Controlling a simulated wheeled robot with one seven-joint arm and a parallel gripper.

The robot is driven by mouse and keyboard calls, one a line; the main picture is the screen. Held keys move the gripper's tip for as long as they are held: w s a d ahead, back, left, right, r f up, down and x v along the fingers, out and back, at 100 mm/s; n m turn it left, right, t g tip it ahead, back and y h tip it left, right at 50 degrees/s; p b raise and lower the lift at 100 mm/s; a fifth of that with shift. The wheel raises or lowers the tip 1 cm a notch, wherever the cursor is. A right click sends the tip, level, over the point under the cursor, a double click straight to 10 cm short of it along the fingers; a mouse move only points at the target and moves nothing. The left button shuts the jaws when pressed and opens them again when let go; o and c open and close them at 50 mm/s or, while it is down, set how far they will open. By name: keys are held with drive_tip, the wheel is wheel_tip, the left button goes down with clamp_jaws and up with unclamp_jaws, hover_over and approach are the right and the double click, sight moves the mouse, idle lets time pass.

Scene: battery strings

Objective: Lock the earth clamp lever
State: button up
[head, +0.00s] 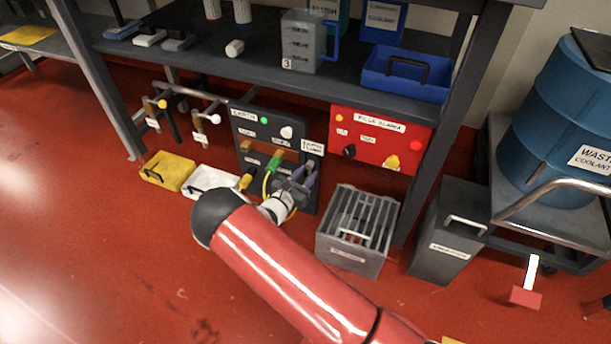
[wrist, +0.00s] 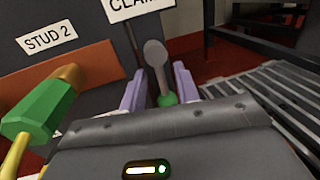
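The earth clamp lever (wrist: 155,60) is a grey, round-ended lever standing nearly upright in the wrist view, below a white label partly reading "CLAM". A small green part (wrist: 167,99) shows near its base. My gripper (wrist: 160,85) has its two purple fingers on either side of the lever, with visible gaps, so it is open and not gripping. In the head view my gripper (head: 304,174) is at the right side of the dark earth panel (head: 262,128). There the lever cannot be made out clearly. Its lower part is hidden in the wrist view.
A green plug (wrist: 38,108) on a copper bar (wrist: 90,68) is left of my gripper, near the "STUD 2" label. A grey slatted crate (head: 350,250) stands right of the panel. A red panel (head: 378,140) is beside it. The shelf (head: 260,72) overhangs both panels.

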clamp_jaws()
idle(0.5)
drive_tip(key=n, duration=0.2)
drive_tip(key=d+n+p, duration=0.1)
drive_tip(key=n, duration=0.1)
drive_tip(key=shift+s+t, duration=0.2)
drive_tip(key=shift+t, duration=0.2)
drive_tip(key=n+t+p, duration=0.1)
drive_tip(key=n, duration=0.4)
drive_tip(key=d+r+n+t+y+p, duration=0.1)
drive_tip(key=n+p, duration=0.1)
drive_tip(key=n, duration=0.3)
drive_tip(key=r+n+y+p, duration=0.1)
drive_tip(key=n, duration=0.5)
drive_tip(key=shift+s+d+r+t+p, duration=0.1)
drive_tip(key=shift+s+d+t+p, duration=0.2)
drive_tip(key=shift+d+t, duration=0.1)
